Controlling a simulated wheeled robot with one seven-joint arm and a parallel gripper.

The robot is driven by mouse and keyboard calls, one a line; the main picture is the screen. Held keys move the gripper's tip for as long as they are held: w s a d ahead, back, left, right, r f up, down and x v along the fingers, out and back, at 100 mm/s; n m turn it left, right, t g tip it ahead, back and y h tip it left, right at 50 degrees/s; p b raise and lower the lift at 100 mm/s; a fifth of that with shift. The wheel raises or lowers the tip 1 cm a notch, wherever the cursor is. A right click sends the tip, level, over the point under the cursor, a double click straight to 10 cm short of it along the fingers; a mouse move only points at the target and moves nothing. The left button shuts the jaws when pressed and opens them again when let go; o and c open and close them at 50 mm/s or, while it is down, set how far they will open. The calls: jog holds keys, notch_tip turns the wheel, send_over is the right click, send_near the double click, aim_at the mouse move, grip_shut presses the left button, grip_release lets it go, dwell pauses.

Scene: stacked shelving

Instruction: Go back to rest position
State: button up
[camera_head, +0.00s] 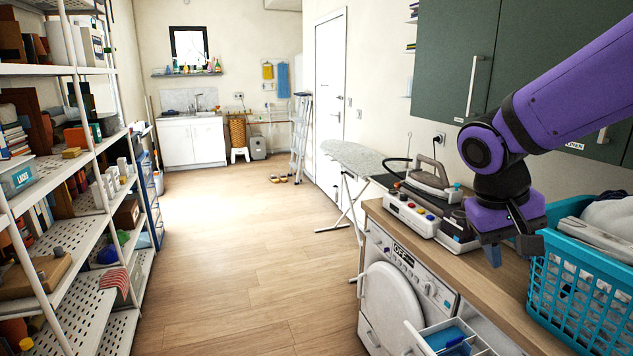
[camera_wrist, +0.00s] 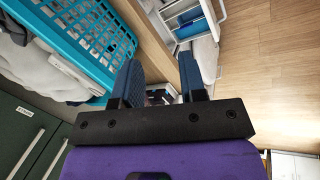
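My gripper (camera_head: 510,250) hangs from my purple arm over the wooden counter (camera_head: 487,283), just left of a blue laundry basket (camera_head: 580,290). In the wrist view, my gripper (camera_wrist: 160,80) shows two dark blue fingers spread apart with no object held between them. The basket (camera_wrist: 75,45) is beside the fingers at the upper left of that view. The fingertips in the head view are small and partly hidden by the gripper body.
A steam iron on its base (camera_head: 430,190) stands on the counter, close to my gripper. Green cabinets (camera_head: 455,60) hang behind my arm. Shelving (camera_head: 70,190) lines the left; the middle floor (camera_head: 240,240) is clear.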

jog(key=s+d+r+t+y, duration=0.1)
jog(key=s+r+t+y, duration=0.2)
jog(key=s, duration=0.9)
jog(key=shift+s+r+n+t+y, duration=0.2)
jog(key=shift+r+n+t+y, duration=0.2)
jog(key=shift+r+t, duration=1.25)
